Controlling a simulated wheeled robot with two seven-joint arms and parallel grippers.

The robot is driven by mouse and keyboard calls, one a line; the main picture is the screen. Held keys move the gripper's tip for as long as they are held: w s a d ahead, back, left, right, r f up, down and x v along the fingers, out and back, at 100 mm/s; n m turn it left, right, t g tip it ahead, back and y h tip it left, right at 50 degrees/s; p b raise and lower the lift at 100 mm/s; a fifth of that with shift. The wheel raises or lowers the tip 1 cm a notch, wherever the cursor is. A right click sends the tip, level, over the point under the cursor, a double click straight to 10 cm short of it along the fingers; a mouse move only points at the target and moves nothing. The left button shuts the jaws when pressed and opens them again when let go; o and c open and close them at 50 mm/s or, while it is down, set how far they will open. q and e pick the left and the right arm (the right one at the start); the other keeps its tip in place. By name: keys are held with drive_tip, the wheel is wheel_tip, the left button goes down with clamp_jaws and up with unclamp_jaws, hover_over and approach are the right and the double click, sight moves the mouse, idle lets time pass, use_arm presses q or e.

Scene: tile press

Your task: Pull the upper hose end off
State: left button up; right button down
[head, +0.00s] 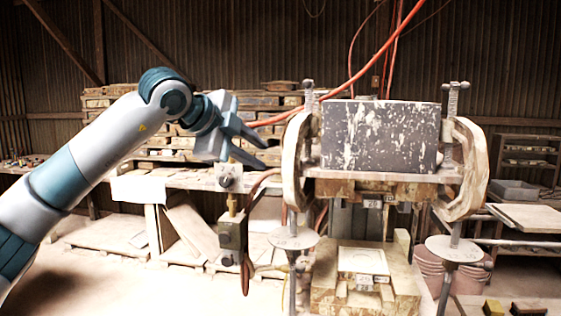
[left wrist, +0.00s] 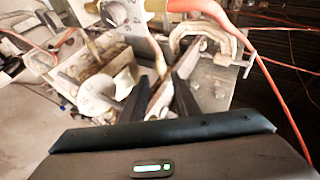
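An orange-red hose (head: 352,78) comes down from the upper right and runs left behind my left gripper (head: 263,156); where it ends is hidden there. In the left wrist view, the thick orange hose end (left wrist: 196,5) is at the top edge, by a tan fitting (left wrist: 156,6), partly cut off. A second, lower hose (head: 264,177) curves beside the valve post (head: 231,178). My left gripper is open, its two dark fingers apart in the left wrist view (left wrist: 160,92). It stands left of the press, and I see no hose gripped. My right gripper is not in view.
The press has a paint-spotted dark block (head: 380,137) and a pale curved side frame (head: 297,160) just right of my gripper. A bench (head: 185,180) and stacked boards (head: 130,98) stand behind. Open floor (head: 130,285) lies at the lower left.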

use_arm(q)
drive_tip(key=p+x, duration=0.4)
drive_tip(key=x, duration=0.6)
drive_tip(key=shift+w+d, duration=0.1)
clamp_jaws()
